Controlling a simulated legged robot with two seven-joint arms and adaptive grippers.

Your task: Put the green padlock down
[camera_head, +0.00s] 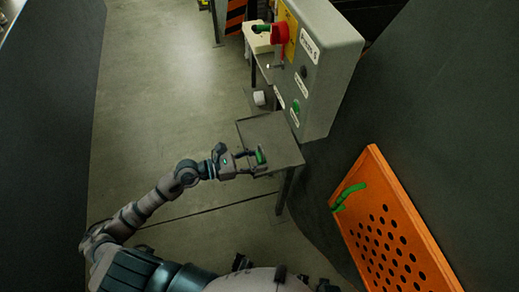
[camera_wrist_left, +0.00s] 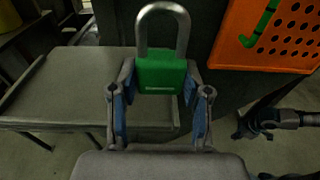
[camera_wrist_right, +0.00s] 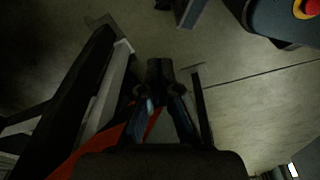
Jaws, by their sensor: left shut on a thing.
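The green padlock (camera_head: 261,156) has a silver shackle and is held in my left gripper (camera_head: 248,161), which is shut on its body. In the left wrist view the padlock (camera_wrist_left: 160,72) is upright, shackle up, between the two blue-padded fingers. In the head view it overlaps a small grey table (camera_head: 283,139); the table top (camera_wrist_left: 70,85) also shows behind it in the left wrist view. I cannot tell whether the padlock touches the top. My right gripper (camera_wrist_right: 160,95) shows dark in the right wrist view, its fingers drawn together with nothing visible between them.
A grey control box (camera_head: 335,60) with a red switch (camera_head: 280,33) stands just behind the table. An orange perforated board (camera_head: 400,240) with a green hooked piece (camera_head: 348,194) is at the right. Open floor (camera_head: 170,100) lies left of the table.

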